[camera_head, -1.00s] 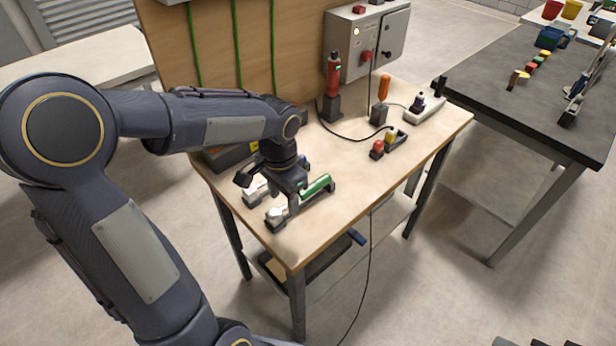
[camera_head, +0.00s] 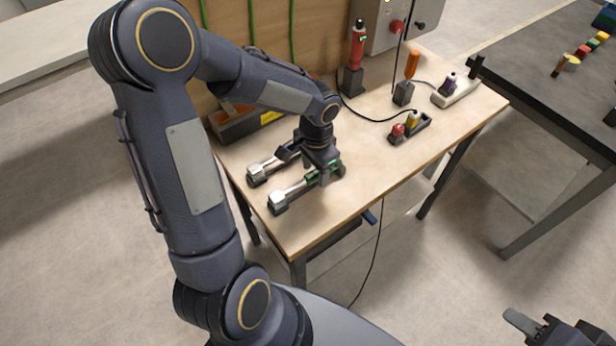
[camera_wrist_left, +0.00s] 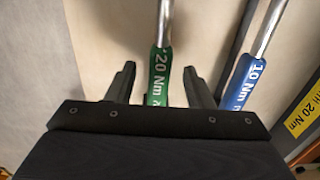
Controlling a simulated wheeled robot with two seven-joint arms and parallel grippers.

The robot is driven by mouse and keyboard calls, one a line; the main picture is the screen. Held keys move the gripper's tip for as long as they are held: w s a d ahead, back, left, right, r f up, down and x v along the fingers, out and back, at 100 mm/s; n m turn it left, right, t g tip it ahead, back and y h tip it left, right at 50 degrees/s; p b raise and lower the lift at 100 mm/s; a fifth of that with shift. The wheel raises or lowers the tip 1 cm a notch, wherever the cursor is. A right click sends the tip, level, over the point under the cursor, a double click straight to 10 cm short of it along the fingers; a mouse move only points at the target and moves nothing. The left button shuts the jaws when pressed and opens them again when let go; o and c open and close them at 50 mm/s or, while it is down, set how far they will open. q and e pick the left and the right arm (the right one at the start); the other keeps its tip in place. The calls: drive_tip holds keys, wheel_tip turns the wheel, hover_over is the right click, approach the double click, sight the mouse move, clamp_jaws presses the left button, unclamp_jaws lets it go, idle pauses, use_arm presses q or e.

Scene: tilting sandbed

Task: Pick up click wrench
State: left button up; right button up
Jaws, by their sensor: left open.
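The nearer one has a steel shaft (camera_head: 292,190) and a green handle marked 20 Nm (camera_wrist_left: 160,76). The farther wrench (camera_head: 258,173) has a blue handle marked 10 Nm (camera_wrist_left: 243,80). My left gripper (camera_head: 323,179) points down over the green handle and partly hides it. In the left wrist view, its open fingers (camera_wrist_left: 161,78) stand on either side of the green handle, with gaps on both sides. My right gripper (camera_head: 530,328) is partly visible at the lower right, away from the bench.
A grey tray with a yellow label (camera_head: 270,117) stands behind the wrenches. A red tool (camera_head: 356,45), an orange-handled screwdriver (camera_head: 412,65) and a small dark holder (camera_head: 409,129) stand farther right.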

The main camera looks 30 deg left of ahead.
use_arm(q)
drive_tip(key=shift+f, duration=0.4)
clamp_jaws()
drive_tip(key=shift+r, duration=0.1)
